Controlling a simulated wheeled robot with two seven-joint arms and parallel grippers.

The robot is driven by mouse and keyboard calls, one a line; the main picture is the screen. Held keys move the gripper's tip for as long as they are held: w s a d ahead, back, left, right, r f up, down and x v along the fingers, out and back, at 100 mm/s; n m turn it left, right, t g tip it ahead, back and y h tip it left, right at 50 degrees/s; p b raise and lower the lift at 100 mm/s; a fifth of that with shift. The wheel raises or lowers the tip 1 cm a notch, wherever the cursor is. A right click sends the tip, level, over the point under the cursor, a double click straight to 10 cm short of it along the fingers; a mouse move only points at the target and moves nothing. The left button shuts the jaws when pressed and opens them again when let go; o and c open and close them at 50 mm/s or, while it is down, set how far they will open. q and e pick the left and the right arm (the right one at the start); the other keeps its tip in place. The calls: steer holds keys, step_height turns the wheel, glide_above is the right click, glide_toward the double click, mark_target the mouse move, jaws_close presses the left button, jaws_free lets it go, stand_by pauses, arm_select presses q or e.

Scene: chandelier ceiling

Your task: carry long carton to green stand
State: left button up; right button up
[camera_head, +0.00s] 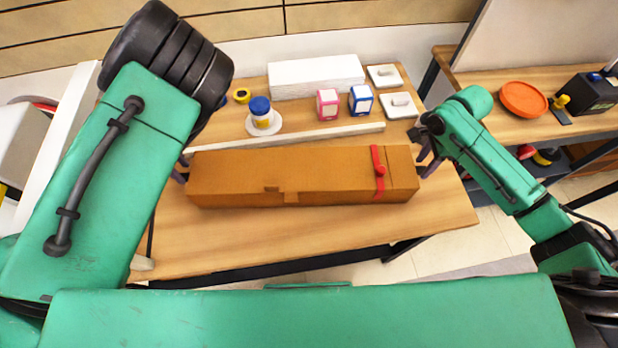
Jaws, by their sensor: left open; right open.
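The long carton (290,177) is a brown box with a red strap near its right end. It lies across the wooden table in the camera_head view. My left gripper (181,170) is at the carton's left end, mostly hidden behind my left arm; it is open. My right gripper (428,160) is at the carton's right end, fingers pointing toward it, and it is open. I cannot tell whether either gripper touches the carton. I cannot make out a green stand in this view.
Behind the carton runs a pale ledge (300,137). Beyond it are a white block (316,76), a pink box (327,104), a blue box (361,100) and a blue-lidded jar (261,112). A second table at right holds an orange dish (523,99). The table front (300,230) is clear.

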arm_select(q)
step_height(320, 180, down, 7)
steer(key=shift+r, duration=0.1)
arm_select(e)
step_height(320, 180, down, 7)
steer(key=shift+r, duration=0.1)
arm_select(q)
jaws_close()
arm_select(e)
jaws_close()
steer(key=shift+r, duration=0.1)
stand_by(0.7)
